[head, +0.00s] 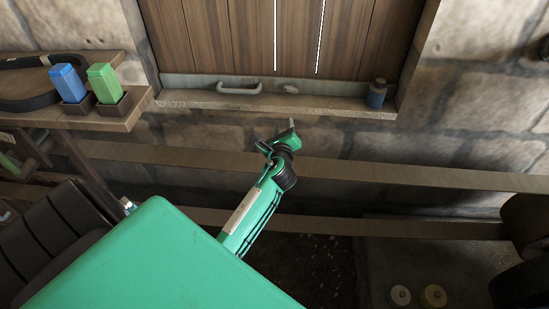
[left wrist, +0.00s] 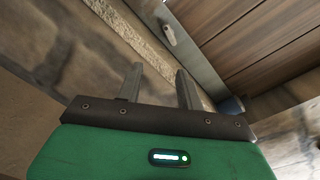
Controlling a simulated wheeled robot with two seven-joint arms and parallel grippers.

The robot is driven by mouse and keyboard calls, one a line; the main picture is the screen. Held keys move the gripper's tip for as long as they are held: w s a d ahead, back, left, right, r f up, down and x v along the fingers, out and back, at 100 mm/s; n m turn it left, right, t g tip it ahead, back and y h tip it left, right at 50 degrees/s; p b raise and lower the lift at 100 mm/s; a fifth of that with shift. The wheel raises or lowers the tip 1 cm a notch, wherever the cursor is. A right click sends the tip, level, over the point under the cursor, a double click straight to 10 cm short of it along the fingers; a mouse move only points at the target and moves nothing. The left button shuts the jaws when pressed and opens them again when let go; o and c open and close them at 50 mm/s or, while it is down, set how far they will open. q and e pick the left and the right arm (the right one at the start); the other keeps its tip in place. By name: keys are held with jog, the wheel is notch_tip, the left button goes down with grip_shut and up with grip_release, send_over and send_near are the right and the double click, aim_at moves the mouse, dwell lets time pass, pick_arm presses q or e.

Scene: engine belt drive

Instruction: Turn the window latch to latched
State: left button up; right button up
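The window latch (head: 289,88) is a small light-grey piece on the bottom rail of the wooden window, right of a pale bar handle (head: 239,88). It is too small in the head view to tell its turn exactly. In the left wrist view a pale latch piece (left wrist: 169,34) lies on the grey rail, beyond the fingertips. My left gripper (head: 277,132) is below the sill and short of the latch, touching nothing. Its two fingers stand apart and empty in the left wrist view (left wrist: 159,72). My right gripper is not in view.
The stone sill (head: 275,104) juts out below the window. A dark blue-grey jar (head: 376,94) stands at its right end. On the left, a wooden shelf (head: 110,117) holds a blue block (head: 68,82) and a green block (head: 104,83) in holders. Long beams (head: 400,177) cross below the sill.

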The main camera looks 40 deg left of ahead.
pick_arm(q)
jog(key=shift+n+g, duration=0.4)
jog(key=shift+g, duration=0.5)
jog(key=s+d, duration=0.1)
jog(key=s, duration=0.2)
jog(key=s+d+f, duration=0.1)
jog(key=s+d, duration=0.1)
jog(key=s, duration=0.2)
jog(key=s+d+f, duration=0.1)
jog(key=s, duration=0.2)
jog(key=shift+s+d+f, duration=0.2)
jog(key=shift+s+d, duration=0.05)
jog(key=shift+s, duration=0.05)
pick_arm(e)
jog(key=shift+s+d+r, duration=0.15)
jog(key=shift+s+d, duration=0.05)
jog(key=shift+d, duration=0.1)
